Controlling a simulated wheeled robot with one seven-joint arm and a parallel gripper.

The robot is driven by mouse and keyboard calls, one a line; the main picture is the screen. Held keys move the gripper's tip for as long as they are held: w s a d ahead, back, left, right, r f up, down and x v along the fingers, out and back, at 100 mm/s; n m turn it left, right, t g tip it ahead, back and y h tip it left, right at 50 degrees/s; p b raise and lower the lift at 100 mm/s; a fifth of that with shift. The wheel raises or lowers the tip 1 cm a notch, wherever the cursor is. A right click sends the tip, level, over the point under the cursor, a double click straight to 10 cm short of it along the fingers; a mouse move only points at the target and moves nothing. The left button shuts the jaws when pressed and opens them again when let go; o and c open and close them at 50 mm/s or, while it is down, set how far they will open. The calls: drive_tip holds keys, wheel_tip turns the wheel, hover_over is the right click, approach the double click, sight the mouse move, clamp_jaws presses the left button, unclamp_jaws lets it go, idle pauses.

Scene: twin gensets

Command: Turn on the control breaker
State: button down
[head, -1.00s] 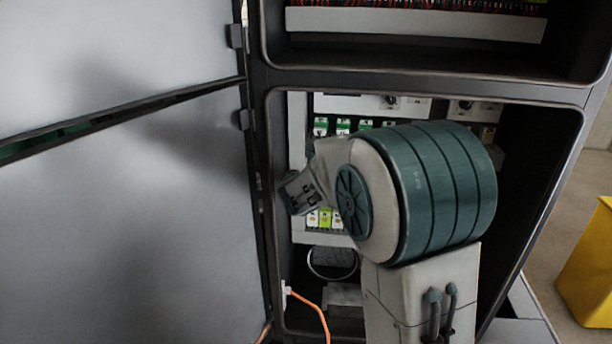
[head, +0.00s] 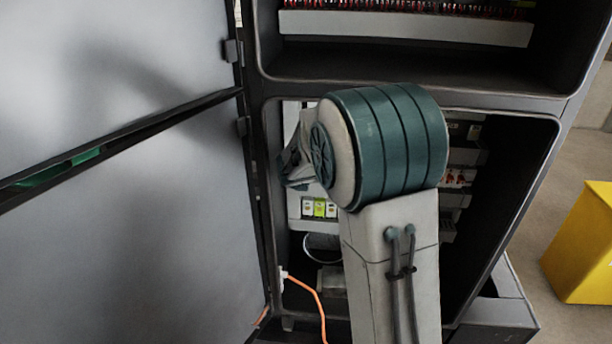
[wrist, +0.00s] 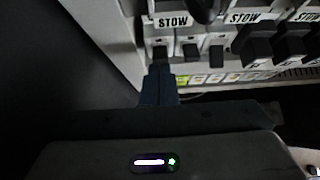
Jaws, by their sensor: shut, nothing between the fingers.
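The breaker row is inside the open lower cabinet bay. In the wrist view, a row of breakers with dark toggles (wrist: 190,50) runs across the top under white STOW labels. Which one is the control breaker I cannot tell. My gripper (wrist: 158,72) is shut and empty, its fingertips just below the leftmost toggle (wrist: 160,52). Whether they touch it I cannot tell. In the head view my arm covers the fingertips and most of the panel. Some white and yellow-green modules (head: 319,208) show below my wrist.
The large grey cabinet door (head: 120,240) stands open at the left. The bay's side frame (head: 255,200) is close to my wrist. An orange cable (head: 310,295) hangs at the bay's bottom. A yellow box (head: 585,245) stands on the floor at the right.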

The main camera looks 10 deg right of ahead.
drive_tip(key=shift+w+r, duration=0.2)
drive_tip(key=shift+r, duration=0.5)
drive_tip(key=p+v, duration=0.2)
drive_tip(key=v, duration=1.1)
drive_tip(key=shift+s+a+f+p, duration=0.15)
drive_tip(key=shift+s+f+p, duration=0.1)
drive_tip(key=shift+s+p, duration=0.2)
drive_tip(key=s+d+m+g, duration=0.2)
drive_tip(key=s+m, duration=0.7)
drive_tip(key=m, duration=0.2)
drive_tip(key=s+d+m+g, duration=0.3)
drive_tip(key=s+m, duration=0.6)
drive_tip(key=m, duration=0.3)
drive_tip(key=s+a+f+m+g+y, duration=0.1)
drive_tip(key=s+a+m+y, duration=0.2)
drive_tip(key=s+m, duration=0.4)
drive_tip(key=shift+s+a+f+m+y, duration=0.3)
drive_tip(key=shift+a+f+m, duration=0.15)
drive_tip(key=shift+m, duration=0.45)
